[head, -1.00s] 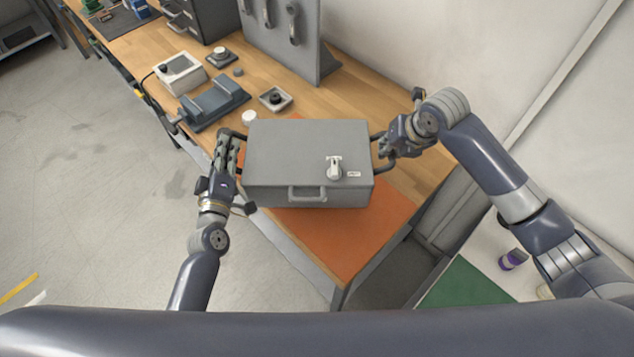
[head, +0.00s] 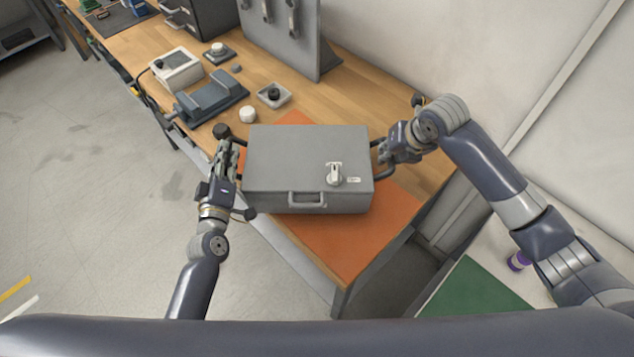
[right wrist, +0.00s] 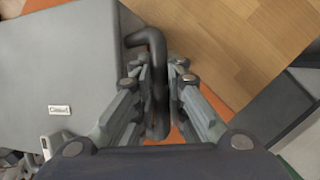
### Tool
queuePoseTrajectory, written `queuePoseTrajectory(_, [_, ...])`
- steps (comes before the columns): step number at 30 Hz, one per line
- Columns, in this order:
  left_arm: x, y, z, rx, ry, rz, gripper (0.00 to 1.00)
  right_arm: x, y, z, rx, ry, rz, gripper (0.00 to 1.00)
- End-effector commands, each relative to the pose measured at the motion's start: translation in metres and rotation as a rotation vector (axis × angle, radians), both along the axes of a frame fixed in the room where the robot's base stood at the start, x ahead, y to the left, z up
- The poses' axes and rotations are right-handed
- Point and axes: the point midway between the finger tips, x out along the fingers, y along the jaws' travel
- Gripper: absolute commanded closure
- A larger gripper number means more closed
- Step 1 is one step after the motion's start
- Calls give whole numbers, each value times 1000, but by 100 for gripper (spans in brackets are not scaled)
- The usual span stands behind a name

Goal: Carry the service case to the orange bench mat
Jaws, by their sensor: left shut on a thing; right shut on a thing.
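The grey service case (head: 290,163) is level, with its front handle and latch facing me. In the head view it overlaps the orange bench mat (head: 345,245), whose front part shows below it; I cannot tell whether it touches the mat. My left gripper (head: 228,150) is at the case's left side, shut on that side's handle, which is mostly hidden by the fingers. My right gripper (head: 384,157) is shut on the dark right side handle. In the right wrist view this bent handle (right wrist: 157,85) lies between the fingers, beside the case lid (right wrist: 60,80).
The wooden bench (head: 345,85) holds a grey vise-like block (head: 212,98), a white box (head: 178,70), a small tray (head: 273,95) and a white round piece (head: 248,114) behind the case. A grey upright panel (head: 285,40) stands further back. A green mat (head: 478,290) lies at lower right.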

Motion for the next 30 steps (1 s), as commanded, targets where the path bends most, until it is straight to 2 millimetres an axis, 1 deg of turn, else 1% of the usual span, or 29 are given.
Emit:
queuePoseTrajectory(1, [0,-2,-3,-1,0,-4,88,0,2,-3,5,0,4,86])
queuePoseTrajectory(2, [0,-2,-1,-1,0,-4,81,0,3,-1,5,-1,4,79])
queuePoseTrajectory(3, [0,-2,-1,-1,1,-3,72,-1,2,-1,4,0,4,70])
queuePoseTrajectory(4, [0,-2,-1,-1,1,-3,70,-1,2,-1,4,0,4,68])
queuePoseTrajectory(13, [-1,-1,-2,-1,1,-2,70,0,1,-1,1,0,0,68])
queuePoseTrajectory(17, [-8,-1,-2,0,1,-2,70,0,0,-1,1,0,0,68])
queuePoseTrajectory(20, [-23,0,-2,0,2,-1,70,0,0,-1,1,0,0,68])
queuePoseTrajectory(27, [-73,1,-2,0,3,-3,70,0,0,-1,0,0,0,68])
queuePoseTrajectory(30, [-92,1,-1,-1,2,-3,70,0,0,-1,0,0,0,68])
